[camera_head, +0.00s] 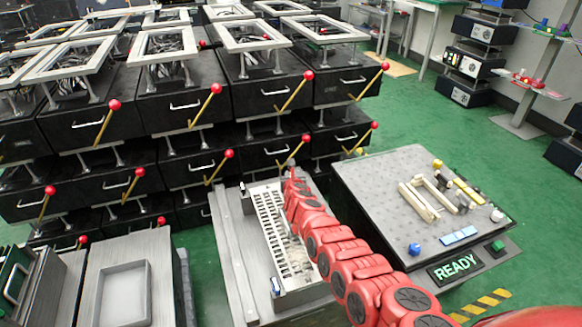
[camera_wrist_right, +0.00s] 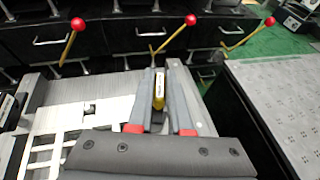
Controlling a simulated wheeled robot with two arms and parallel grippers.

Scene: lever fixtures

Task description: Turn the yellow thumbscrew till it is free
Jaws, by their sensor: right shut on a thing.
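The yellow thumbscrew (camera_wrist_right: 159,90) shows in the right wrist view as a narrow, upright yellow piece between the two grey fingers of my right gripper (camera_wrist_right: 161,72). The fingers are shut on it. In the head view my red right arm reaches from the lower right to the far right corner of a pale metal fixture, where the right gripper (camera_head: 292,174) sits. The arm hides the thumbscrew in that view, and its thread is not visible in either view. My left gripper is in neither view.
The fixture (camera_head: 232,262) has a slotted bed. To its right stands a grey perforated board (camera_head: 378,180) with small blocks and a READY sign (camera_head: 454,267). Behind are black drawer units (camera_head: 190,105) with red-knobbed levers. A grey tray (camera_head: 122,292) lies at lower left.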

